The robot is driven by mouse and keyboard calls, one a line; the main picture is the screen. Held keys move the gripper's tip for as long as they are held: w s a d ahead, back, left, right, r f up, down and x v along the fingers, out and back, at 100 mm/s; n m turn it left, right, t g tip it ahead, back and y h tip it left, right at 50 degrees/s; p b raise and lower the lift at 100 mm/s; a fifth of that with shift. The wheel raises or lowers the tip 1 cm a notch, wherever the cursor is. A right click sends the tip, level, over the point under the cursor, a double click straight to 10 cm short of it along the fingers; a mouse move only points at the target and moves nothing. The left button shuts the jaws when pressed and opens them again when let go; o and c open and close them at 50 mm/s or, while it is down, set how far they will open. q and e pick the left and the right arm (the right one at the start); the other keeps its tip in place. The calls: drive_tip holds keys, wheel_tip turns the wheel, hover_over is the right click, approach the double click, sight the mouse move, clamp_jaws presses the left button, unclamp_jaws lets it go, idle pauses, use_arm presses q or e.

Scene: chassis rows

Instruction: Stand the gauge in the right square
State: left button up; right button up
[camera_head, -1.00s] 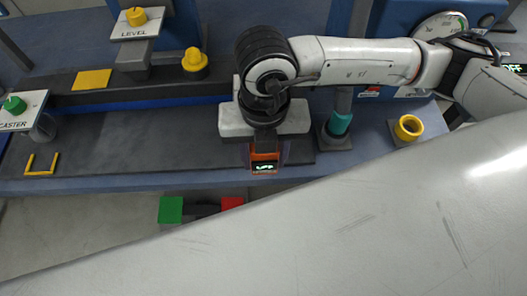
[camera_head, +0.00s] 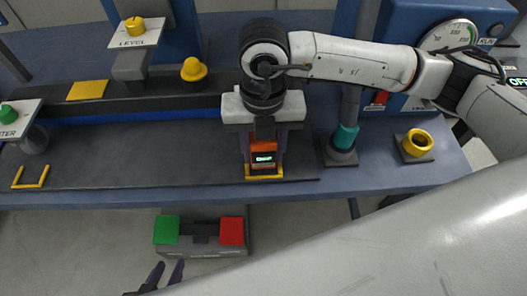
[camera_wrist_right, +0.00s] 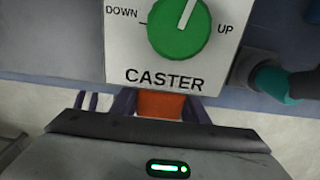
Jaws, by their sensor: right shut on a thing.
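The gauge (camera_head: 263,155) is a small orange block with a dark face and lit green digits. My right gripper (camera_head: 264,158) is shut on it, with dark fingers at both sides. A yellow square outline (camera_head: 264,178) shows at the gauge's foot, near the bench's front edge; the gauge hides its back part. I cannot tell whether the gauge touches the bench. In the right wrist view the orange gauge (camera_wrist_right: 160,105) sits between the two fingers. My left gripper (camera_head: 168,273) shows only as two dark, spread fingertips at the bottom, empty.
Another yellow square outline (camera_head: 30,178) lies at the bench's left. A teal-collared post (camera_head: 345,138) and yellow ring (camera_head: 417,142) stand to the right. Green (camera_head: 166,230) and red (camera_head: 232,231) blocks are below.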

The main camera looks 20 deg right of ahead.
drive_tip(key=shift+b, duration=0.5)
idle(0.5)
drive_tip(key=shift+f, duration=0.2)
drive_tip(key=shift+f+b, duration=0.3)
drive_tip(key=shift+b, duration=0.2)
drive_tip(key=shift+f+b, duration=0.35)
drive_tip(key=shift+b, duration=0.2)
idle(0.3)
drive_tip(key=o, duration=1.3)
